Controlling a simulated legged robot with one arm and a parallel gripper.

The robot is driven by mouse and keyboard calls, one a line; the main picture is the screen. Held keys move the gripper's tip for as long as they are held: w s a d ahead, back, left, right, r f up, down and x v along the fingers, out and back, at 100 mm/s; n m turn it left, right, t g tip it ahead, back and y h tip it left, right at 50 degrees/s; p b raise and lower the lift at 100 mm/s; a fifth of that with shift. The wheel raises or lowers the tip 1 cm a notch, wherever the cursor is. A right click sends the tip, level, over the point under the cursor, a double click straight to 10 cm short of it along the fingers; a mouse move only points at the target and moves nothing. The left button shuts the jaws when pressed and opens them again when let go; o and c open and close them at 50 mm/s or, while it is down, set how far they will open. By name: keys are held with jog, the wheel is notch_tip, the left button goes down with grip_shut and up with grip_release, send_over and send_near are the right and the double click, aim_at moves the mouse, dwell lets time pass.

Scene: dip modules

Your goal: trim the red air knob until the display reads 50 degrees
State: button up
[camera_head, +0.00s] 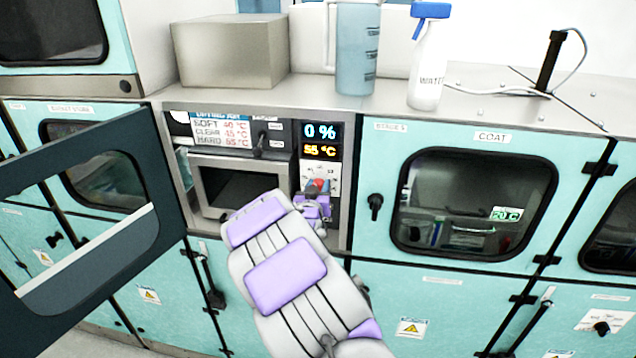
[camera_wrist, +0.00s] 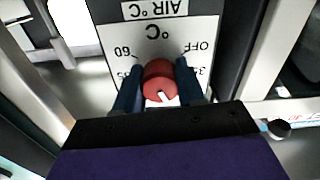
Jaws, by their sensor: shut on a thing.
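The red air knob (camera_wrist: 160,82) sits on a white dial plate marked AIR °C (camera_wrist: 152,32), which appears upside down in the wrist view. My gripper (camera_wrist: 161,88) has one dark finger on each side of the knob and is shut on it. A white pointer mark shows on the knob's near face. In the head view the red knob (camera_head: 318,186) is partly hidden by my gripper (camera_head: 317,200). The display (camera_head: 320,151) above it reads 55 °C in orange, under a blue 0 % readout (camera_head: 320,131).
A sign (camera_head: 222,130) left of the display lists SOFT 40, CLEAR 45 and HARD 55 °C. An open dark door (camera_head: 90,150) stands out at left. A jug (camera_head: 357,50) and a spray bottle (camera_head: 428,60) stand on the top surface.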

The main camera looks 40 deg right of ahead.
jog(key=shift+f+n+p, duration=0.1)
jog(key=shift+n+p, duration=0.55)
jog(key=shift+n, duration=1.05)
jog(key=o, duration=1.1)
jog(key=shift+c, duration=0.2)
jog(key=shift+a, duration=0.1)
jog(key=b+v, duration=0.6)
jog(key=v, duration=0.6)
jog(key=shift+b, duration=0.3)
jog(key=shift+w+a+f+b, duration=0.1)
jog(key=shift+a+b, duration=0.1)
jog(key=shift+b, duration=0.3)
